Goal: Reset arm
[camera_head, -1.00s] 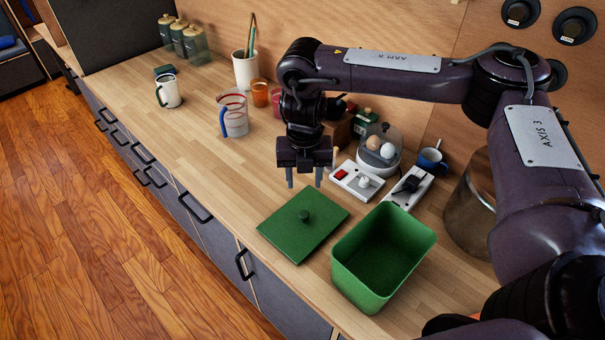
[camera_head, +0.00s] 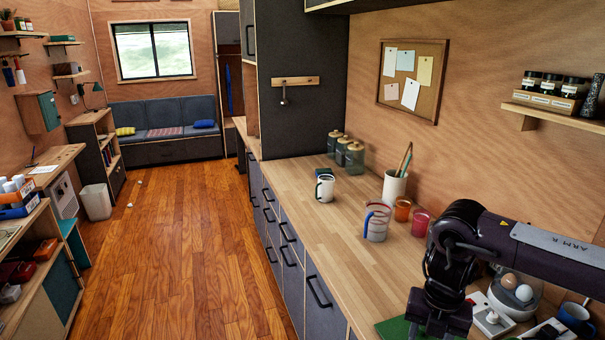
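My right arm (camera_head: 530,240) reaches in from the right edge over the counter. Its wrist (camera_head: 445,255) points down at the lower right. The gripper's body shows at the bottom edge, but its fingertips are cut off, so I cannot tell whether it is open or shut. A corner of the green lid (camera_head: 393,328) shows on the counter left of the gripper. The green box is out of view. My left gripper is not in view.
An egg cooker (camera_head: 514,292) and a blue mug (camera_head: 576,318) stand at right. The wooden floor (camera_head: 190,240) at left is mostly clear.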

